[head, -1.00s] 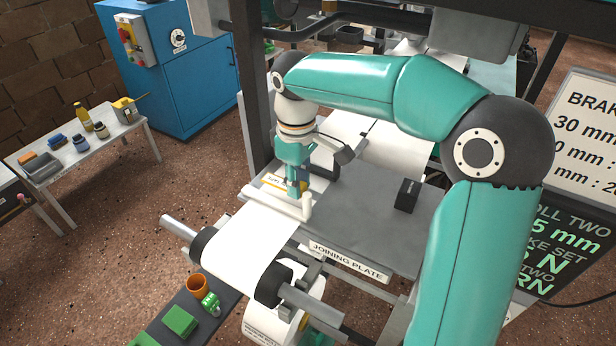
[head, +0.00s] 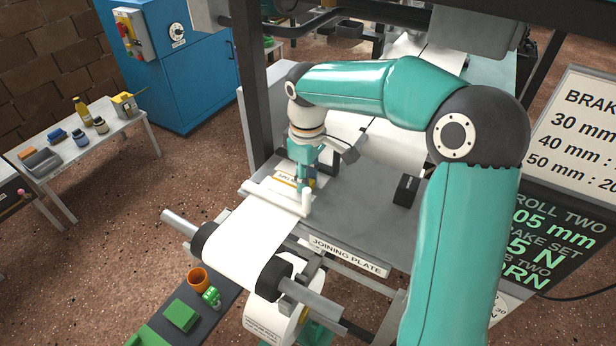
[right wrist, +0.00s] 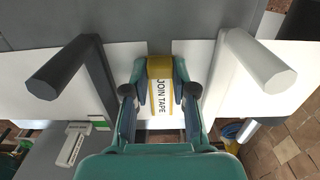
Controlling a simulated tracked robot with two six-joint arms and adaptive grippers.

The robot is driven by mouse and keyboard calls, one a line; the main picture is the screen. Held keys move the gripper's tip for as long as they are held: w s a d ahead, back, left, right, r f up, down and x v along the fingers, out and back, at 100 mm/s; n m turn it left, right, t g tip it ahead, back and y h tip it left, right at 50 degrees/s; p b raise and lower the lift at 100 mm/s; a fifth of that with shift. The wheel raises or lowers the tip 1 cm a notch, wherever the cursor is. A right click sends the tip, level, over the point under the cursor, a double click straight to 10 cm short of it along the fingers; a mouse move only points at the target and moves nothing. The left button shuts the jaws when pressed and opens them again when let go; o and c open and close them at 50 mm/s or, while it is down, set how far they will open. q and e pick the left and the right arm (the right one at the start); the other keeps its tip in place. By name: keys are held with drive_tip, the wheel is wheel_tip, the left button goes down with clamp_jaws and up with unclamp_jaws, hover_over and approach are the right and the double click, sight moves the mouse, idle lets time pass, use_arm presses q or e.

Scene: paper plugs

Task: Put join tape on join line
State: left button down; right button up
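The join tape (right wrist: 161,96) is a white strip with yellow edges and the words JOIN TAPE, and has a yellow-brown block (right wrist: 160,68) at one end. My right gripper (right wrist: 160,72) has its teal fingertips against both sides of that block, over the white web. It also shows in the head view (head: 305,182), pointing down at the joining plate (head: 358,212). The tape's label partly shows beside it (head: 285,179). My left gripper is not in view.
A white bar with an upright post (right wrist: 262,72) crosses the web on one side of my gripper, and a dark bar with a post (right wrist: 62,70) on the other. A black block (head: 406,189) stands on the plate. A web roller (head: 272,279) lies in front.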

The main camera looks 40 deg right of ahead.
drive_tip(key=o, duration=0.4)
wheel_tip(320, 180, up, 7)
drive_tip(key=shift+r+p, duration=0.1)
drive_tip(key=shift+p, duration=0.2)
drive_tip(key=shift+r, duration=0.3)
idle(0.3)
